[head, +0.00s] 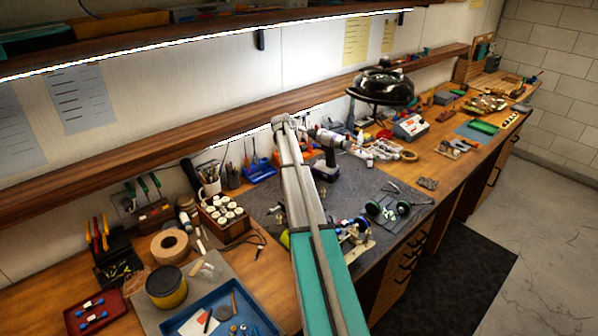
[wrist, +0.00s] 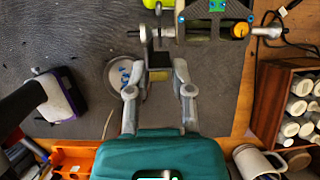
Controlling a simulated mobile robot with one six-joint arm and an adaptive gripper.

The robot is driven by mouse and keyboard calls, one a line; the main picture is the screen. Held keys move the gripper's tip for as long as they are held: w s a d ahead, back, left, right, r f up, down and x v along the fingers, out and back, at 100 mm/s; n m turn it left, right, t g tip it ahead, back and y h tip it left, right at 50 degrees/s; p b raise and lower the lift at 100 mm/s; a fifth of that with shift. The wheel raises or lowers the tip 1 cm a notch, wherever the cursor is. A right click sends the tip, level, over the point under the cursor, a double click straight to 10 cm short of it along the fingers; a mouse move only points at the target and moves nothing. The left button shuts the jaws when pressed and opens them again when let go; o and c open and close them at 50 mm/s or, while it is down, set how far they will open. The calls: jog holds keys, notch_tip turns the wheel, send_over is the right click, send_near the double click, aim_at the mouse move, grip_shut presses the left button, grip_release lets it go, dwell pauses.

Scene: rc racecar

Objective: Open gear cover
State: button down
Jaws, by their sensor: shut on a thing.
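The grey and black car chassis (wrist: 205,38) lies at the top of the wrist view, with a yellow round part (wrist: 240,30) at its right. My gripper (wrist: 159,68) is at the chassis's lower left side. Its two fingers are closed around a small dark block (wrist: 159,60), which looks like the gear cover and stands against the chassis. Whether the cover is tilted I cannot tell. In the head view the chassis (head: 357,238) shows partly behind my arm, which hides the gripper and the cover.
A small dish (wrist: 124,76) with blue bits lies left of my fingers. A drill (head: 328,150) stands on the grey mat (head: 265,205). A wooden box of white bottles (wrist: 290,105) is at the right in the wrist view, with a white mug (wrist: 258,160) below it.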

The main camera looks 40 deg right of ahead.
jog(key=c, duration=0.5)
grip_release()
jog(key=shift+s, duration=0.2)
